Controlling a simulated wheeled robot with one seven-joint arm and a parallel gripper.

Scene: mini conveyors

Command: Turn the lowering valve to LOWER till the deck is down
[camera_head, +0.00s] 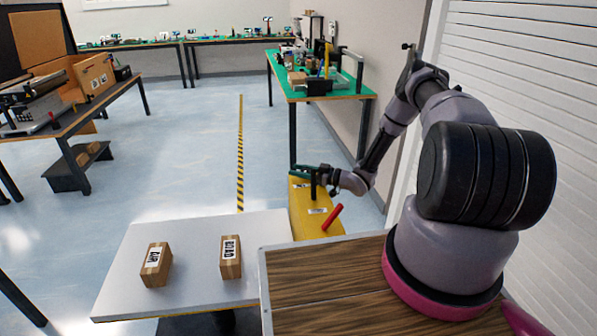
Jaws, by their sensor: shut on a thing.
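The yellow lift housing (302,217) stands behind the grey deck (190,290), with small white labels on its top. A red lever (333,217) sticks up at its near right. My gripper (313,184) is at the far part of the housing's top, shut on what appears to be the lowering valve; the gripper largely hides the valve, and its turn angle cannot be read. The deck is level and stands above the floor on a dark support. A carton marked AIR (156,265) and a carton marked ROAD (231,258) rest on it.
My wood-topped base is at the lower right, beside the deck. A green-topped bench (335,95) with equipment stands beyond the housing, and a white slatted wall (530,90) is at right. A workbench (75,120) is at left. The floor between is open, with a yellow-black stripe (240,150).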

